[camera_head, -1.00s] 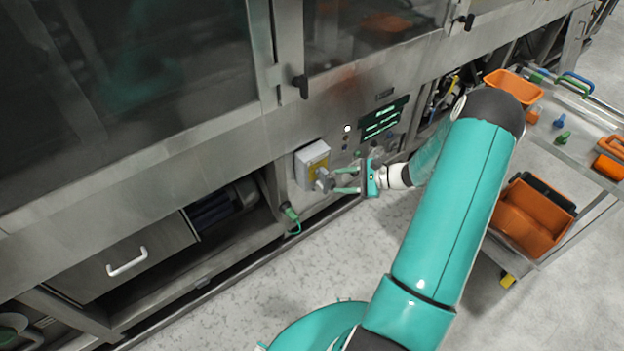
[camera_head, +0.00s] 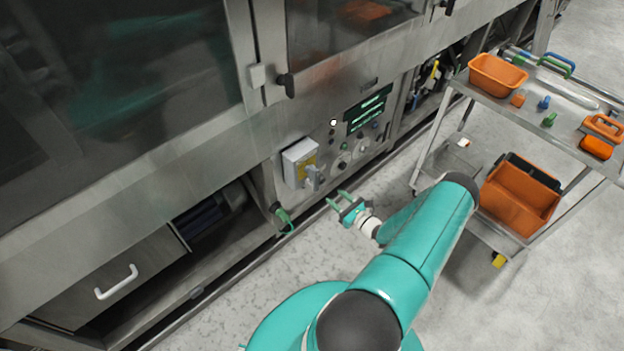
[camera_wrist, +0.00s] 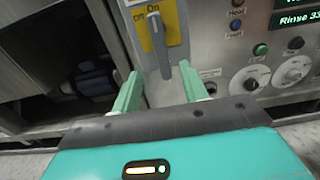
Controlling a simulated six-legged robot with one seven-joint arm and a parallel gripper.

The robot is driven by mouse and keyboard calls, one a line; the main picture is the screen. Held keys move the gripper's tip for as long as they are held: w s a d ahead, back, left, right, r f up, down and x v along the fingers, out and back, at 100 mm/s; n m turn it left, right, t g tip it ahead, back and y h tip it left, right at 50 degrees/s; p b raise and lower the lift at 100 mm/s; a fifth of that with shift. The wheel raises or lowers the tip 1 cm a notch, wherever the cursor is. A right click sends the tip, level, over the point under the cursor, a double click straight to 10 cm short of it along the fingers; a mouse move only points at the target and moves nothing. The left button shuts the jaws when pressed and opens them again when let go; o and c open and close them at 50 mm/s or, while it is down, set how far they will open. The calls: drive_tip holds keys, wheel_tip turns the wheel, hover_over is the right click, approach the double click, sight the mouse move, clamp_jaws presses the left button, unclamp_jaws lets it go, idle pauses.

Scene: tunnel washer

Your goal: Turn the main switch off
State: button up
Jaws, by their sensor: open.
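The main switch (camera_head: 300,163) is a grey box with a yellow plate on the machine's lower front panel. Its grey handle (camera_wrist: 158,42) shows in the wrist view, standing nearly upright with its upper end beside the "On" label. A second label sits left of it and is hard to read. My gripper (camera_head: 338,198) is open and empty, below and to the right of the switch, with a gap between. In the wrist view, the green fingers of my gripper (camera_wrist: 160,74) are spread, with the handle above and between their tips.
A control panel with a green display (camera_head: 368,108) and round dials (camera_wrist: 257,77) lies right of the switch. A green-handled part (camera_head: 283,216) hangs below it. A cart (camera_head: 487,98) with orange bins stands at right. The floor before the machine is clear.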

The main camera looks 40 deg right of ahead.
sight(317, 181)
drive_tip(key=w, duration=1.1)
drive_tip(key=shift+w, duration=0.35)
clamp_jaws()
